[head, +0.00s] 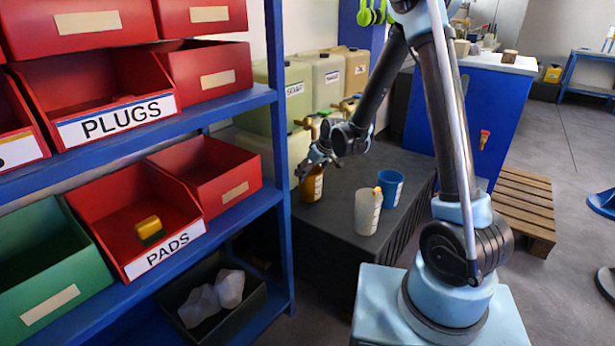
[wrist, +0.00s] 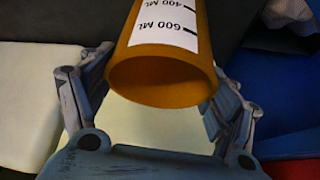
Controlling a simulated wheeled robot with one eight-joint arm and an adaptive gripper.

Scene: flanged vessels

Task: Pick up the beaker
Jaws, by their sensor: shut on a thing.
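The amber beaker (head: 312,187) stands on the dark bench top, or very close to it, at the left in the head view. In the wrist view the beaker (wrist: 165,72) shows large, with a white scale label and its round rim toward the camera. My gripper (head: 315,162) is at the upper part of the beaker and partly hides it in the head view. In the wrist view its fingers (wrist: 160,85) lie on either side of the beaker, shut on it. The fingertip contact is hidden behind the beaker.
A translucent graduated cup (head: 368,212) and a blue cup (head: 390,188) stand on the dark bench (head: 345,165) to the right of my gripper. Large canisters (head: 326,82) stand behind. A blue shelf (head: 287,150) with red bins rises at the left.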

